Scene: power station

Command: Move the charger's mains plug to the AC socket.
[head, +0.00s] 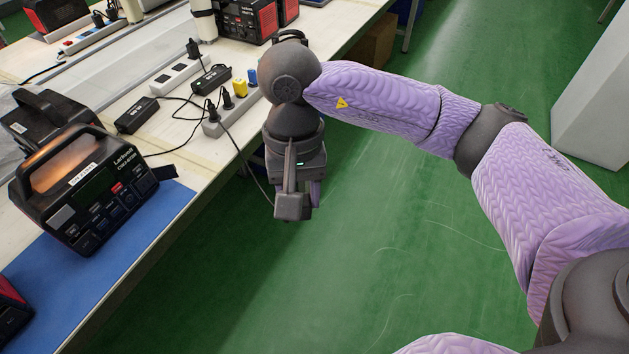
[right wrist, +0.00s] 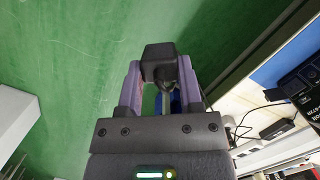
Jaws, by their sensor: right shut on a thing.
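My right gripper (head: 300,198) hangs over the green floor, to the right of the table edge and below table height in the head view. It is shut on a dark plug (right wrist: 160,60), seen between the purple fingers in the right wrist view. A thin dark cord runs from the table side down to the gripper. A black power station (head: 85,195) with a carry handle stands on a blue mat (head: 150,238) at the left. Its front panel bears several small sockets and buttons; I cannot tell which is the AC socket. My left gripper is out of view.
Another power station (head: 40,128) is behind.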

